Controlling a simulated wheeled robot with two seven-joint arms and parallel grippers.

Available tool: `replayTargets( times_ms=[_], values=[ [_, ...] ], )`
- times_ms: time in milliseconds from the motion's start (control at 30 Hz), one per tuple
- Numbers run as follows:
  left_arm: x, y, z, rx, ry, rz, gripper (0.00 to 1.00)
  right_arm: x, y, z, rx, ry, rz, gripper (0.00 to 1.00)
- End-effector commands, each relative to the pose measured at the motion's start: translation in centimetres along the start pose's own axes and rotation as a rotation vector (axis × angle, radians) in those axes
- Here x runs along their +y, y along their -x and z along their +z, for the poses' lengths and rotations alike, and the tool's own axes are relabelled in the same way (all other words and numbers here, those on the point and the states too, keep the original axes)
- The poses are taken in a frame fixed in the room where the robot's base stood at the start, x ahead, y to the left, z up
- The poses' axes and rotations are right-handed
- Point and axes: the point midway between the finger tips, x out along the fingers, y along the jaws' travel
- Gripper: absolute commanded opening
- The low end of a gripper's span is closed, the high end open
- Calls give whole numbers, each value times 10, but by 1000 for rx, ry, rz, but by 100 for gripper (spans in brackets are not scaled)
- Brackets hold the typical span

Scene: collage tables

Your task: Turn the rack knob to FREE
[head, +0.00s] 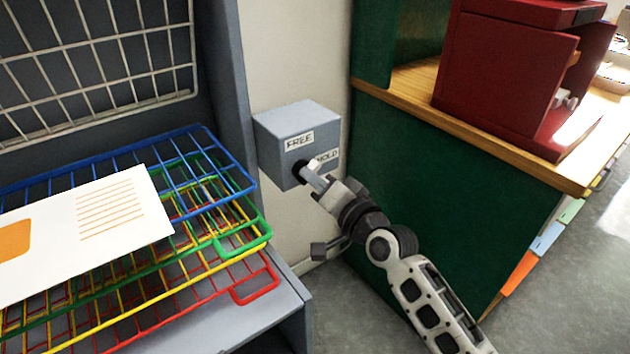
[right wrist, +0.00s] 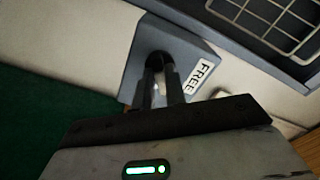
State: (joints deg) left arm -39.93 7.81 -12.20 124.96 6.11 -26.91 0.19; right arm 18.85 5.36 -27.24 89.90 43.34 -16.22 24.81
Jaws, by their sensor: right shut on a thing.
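The rack knob (head: 299,167) sits on the front of a grey box (head: 275,135) fixed to the wall right of the rack. The box has a FREE label (head: 299,141) above the knob and a HOLD label (head: 327,158) to its right, partly covered. My right gripper (head: 311,176) is shut on the knob. In the right wrist view the dark knob (right wrist: 158,60) shows at the fingertips, with the FREE label (right wrist: 201,77) to its right. The fingers hide much of the knob, so I cannot tell where it points. My left gripper is not in view.
A rack with blue, green, yellow and red wire shelves (head: 215,165) stands at left, with a white-and-orange card (head: 110,215) on top. A green cabinet (head: 440,170) with a wooden top carries a red machine (head: 500,75) at right. Grey floor is clear at lower right.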

Motion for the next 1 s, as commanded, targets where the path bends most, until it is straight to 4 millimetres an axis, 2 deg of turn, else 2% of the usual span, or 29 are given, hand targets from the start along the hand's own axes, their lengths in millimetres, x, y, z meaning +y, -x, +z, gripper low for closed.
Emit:
replayTargets(
  times_ms=[600,1000],
  values=[
    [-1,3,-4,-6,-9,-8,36,0,0,-1,-2,586,2,0],
    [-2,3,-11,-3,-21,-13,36,0,0,0,-2,858,1,0]
  ],
)
